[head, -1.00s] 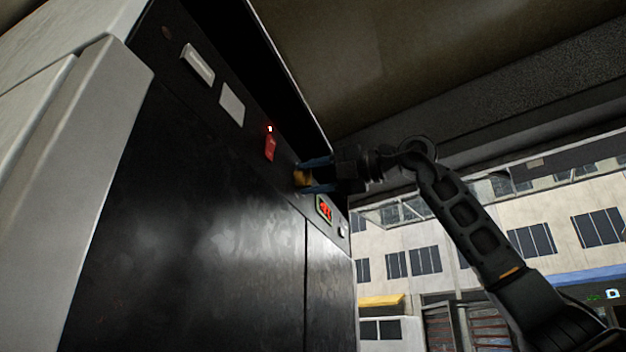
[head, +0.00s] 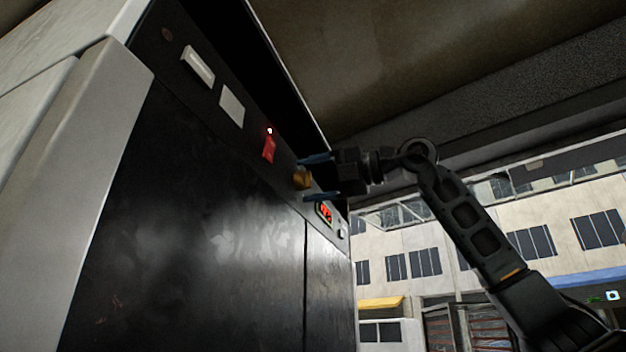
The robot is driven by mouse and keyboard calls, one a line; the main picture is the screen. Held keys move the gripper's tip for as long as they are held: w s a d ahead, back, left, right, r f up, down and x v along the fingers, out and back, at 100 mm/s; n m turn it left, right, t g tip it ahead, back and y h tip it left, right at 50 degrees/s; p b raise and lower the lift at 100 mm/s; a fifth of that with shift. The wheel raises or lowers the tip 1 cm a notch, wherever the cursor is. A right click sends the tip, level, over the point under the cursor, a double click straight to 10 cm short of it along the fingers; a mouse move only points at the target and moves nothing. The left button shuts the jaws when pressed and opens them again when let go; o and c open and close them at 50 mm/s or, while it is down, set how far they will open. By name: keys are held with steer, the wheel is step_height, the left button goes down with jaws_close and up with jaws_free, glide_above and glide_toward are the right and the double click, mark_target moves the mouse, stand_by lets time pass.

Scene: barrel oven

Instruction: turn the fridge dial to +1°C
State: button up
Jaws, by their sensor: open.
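The fridge (head: 190,230) is a tall dark cabinet on the left with a black control strip along its top. The dial (head: 301,179) is a small brass-coloured knob on that strip. My gripper (head: 318,178) is open, with one blue finger above the dial and one below it. Both fingers look apart from the knob. A small red lit display (head: 325,213) sits just below and right of the dial, partly behind the lower finger; its digits are too small to read.
A red switch (head: 268,150) with a small light above it sits left of the dial. Two pale plates (head: 232,104) are further up the strip. A small button (head: 341,233) is below the display. A dark ceiling hangs over the arm; open space lies to the right.

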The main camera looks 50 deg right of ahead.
steer(key=b+v, duration=0.1)
steer(key=v, duration=0.6)
steer(key=shift+s+b, duration=0.25)
steer(key=shift+b, duration=0.15)
steer(key=shift+d, duration=0.1)
